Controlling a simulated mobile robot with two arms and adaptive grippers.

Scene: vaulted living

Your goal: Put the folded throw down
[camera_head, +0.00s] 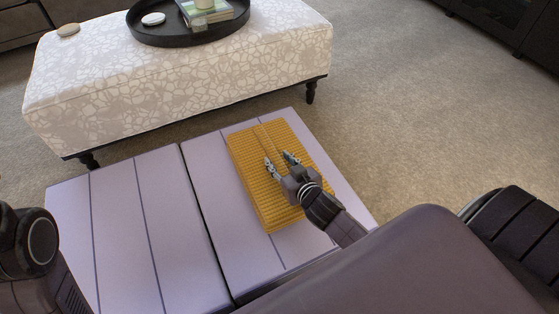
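The folded throw (244,158) is a mustard-yellow, ribbed, thick rectangle with a raised strip along its top. It appears to lie flat on the right part of a lilac panelled surface (140,210); a small gap beneath it cannot be ruled out. My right gripper (279,158) is over the throw's middle, its two fingers spread on either side of the raised strip. I cannot tell whether the fingertips touch it. The gripper and wrist hide part of the throw's right side. Part of my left arm shows at the left edge; its gripper is out of view.
A white patterned ottoman (190,85) on dark legs stands beyond the lilac surface. Beige carpet (400,120) lies clear to the right.

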